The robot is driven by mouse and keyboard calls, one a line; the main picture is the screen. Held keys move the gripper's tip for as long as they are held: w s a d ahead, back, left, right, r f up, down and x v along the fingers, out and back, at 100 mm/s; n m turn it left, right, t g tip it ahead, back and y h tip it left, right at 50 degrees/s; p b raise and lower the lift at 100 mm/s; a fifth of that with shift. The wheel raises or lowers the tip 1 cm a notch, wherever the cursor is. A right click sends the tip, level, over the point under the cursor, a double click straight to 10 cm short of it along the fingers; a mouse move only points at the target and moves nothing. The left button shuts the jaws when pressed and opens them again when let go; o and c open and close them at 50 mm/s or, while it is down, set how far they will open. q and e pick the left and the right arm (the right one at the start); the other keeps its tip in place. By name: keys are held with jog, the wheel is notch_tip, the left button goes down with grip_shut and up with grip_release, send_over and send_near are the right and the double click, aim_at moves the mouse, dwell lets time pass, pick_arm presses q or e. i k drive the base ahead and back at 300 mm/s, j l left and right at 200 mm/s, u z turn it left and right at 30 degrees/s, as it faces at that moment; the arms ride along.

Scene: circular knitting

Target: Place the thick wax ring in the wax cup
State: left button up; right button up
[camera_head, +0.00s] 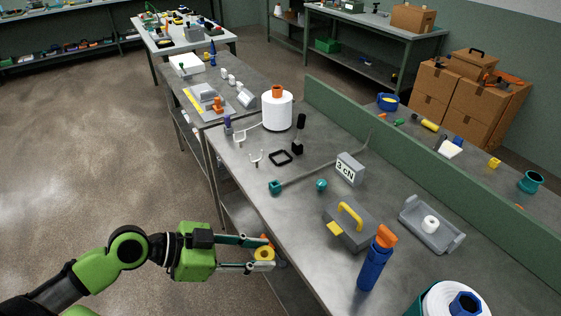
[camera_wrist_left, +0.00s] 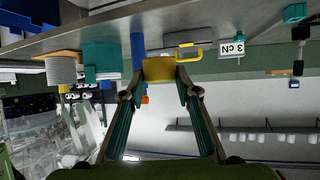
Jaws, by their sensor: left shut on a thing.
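My left gripper (camera_head: 262,253) is shut on a yellow ring-shaped piece, which looks like the thick wax ring (camera_head: 264,254). It is held at the table's front edge, with a bit of orange showing behind it. In the left wrist view the yellow piece (camera_wrist_left: 159,69) sits between both fingertips (camera_wrist_left: 160,82). A small round teal piece (camera_head: 321,185) on the table may be the wax cup; I cannot tell its inside. A white ring (camera_head: 430,224) lies in a grey tray (camera_head: 412,210) at the right. My right gripper is not in view.
The metal table (camera_head: 303,233) carries a grey case with a yellow handle (camera_head: 350,222), a blue bottle (camera_head: 374,266), a "3 cN" block (camera_head: 350,168), a grey rod (camera_head: 320,170) and a white yarn cone (camera_head: 277,110). A green divider (camera_head: 430,166) runs along the back. The front middle is clear.

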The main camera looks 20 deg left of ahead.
aim_at(280, 159)
jog(key=i+j, duration=0.25)
jog(key=j, duration=0.2)
jog(key=i+j, duration=0.2)
jog(key=j, duration=0.25)
jog(key=i+j, duration=0.25)
jog(key=j, duration=0.25)
jog(key=i+j, duration=0.25)
jog(key=j, duration=0.2)
jog(key=i+j, duration=0.2)
jog(key=j, duration=0.25)
jog(key=i+j, duration=0.25)
jog(key=j, duration=0.2)
jog(key=i+j, duration=0.25)
jog(key=j, duration=0.2)
jog(key=i+j, duration=0.2)
jog(key=j, duration=0.25)
jog(key=i+j+z, duration=0.25)
jog(key=j+z, duration=0.2)
jog(key=j, duration=0.25)
jog(key=i+j+z, duration=0.1)
jog(key=j+z, duration=0.15)
jog(key=j, duration=0.15)
jog(key=j+z, duration=0.2)
jog(key=j, duration=0.2)
jog(key=i, duration=0.05)
